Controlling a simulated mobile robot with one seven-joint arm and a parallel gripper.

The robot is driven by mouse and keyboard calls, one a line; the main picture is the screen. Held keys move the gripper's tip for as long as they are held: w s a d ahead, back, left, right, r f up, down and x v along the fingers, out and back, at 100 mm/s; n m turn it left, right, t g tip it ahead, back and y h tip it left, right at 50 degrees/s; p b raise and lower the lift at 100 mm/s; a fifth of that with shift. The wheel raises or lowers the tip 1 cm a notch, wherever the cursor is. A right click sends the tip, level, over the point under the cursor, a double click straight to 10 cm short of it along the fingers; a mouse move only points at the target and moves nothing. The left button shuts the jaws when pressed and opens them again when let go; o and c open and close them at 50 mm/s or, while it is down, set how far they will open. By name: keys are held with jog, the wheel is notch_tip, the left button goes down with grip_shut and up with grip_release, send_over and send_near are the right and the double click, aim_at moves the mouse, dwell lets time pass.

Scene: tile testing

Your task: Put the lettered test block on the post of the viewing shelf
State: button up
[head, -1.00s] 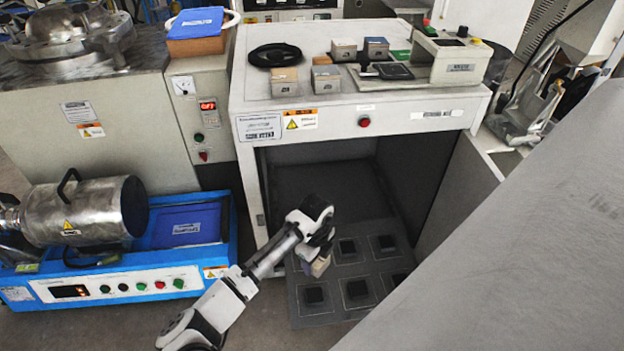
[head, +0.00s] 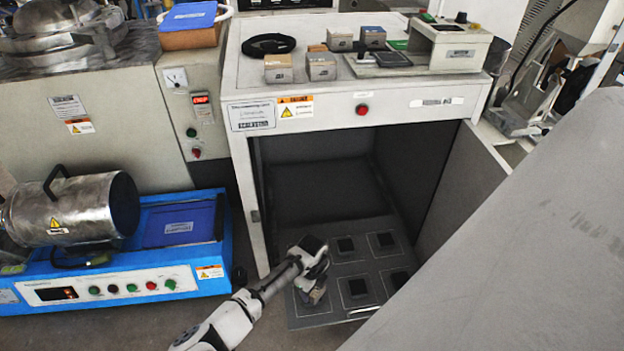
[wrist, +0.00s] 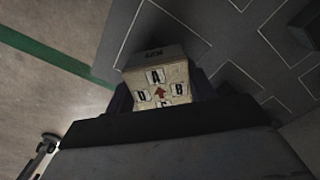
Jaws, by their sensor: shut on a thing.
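The lettered test block (head: 316,297) is a small tan cube held in my gripper (head: 314,284). In the wrist view the block (wrist: 160,82) shows a face with the letters A, B and D around a red arrow, and it looks tilted. The gripper's dark fingers (wrist: 160,97) are shut on its two sides. A grey shelf board (head: 331,318) with several dark square spots extends from the cabinet's low opening. The block is above its front left part, hiding the square there. The gap below the block cannot be judged. I cannot make out a post.
The white cabinet (head: 243,92) has side walls close around the shelf. Several small blocks (head: 320,66) stand on its top. A blue machine (head: 205,252) is left of my arm. A large grey panel (head: 520,230) fills the right foreground.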

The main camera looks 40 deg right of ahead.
jog(key=shift+f, duration=0.3)
jog(key=shift+f, duration=0.1)
jog(key=shift+f, duration=0.15)
jog(key=o, duration=1.2)
jog(key=shift+o, duration=0.2)
notch_tip(320, 180, up, 12)
jog(key=p, duration=0.3)
jog(key=shift+r+p, duration=0.25)
jog(key=shift+p, duration=0.05)
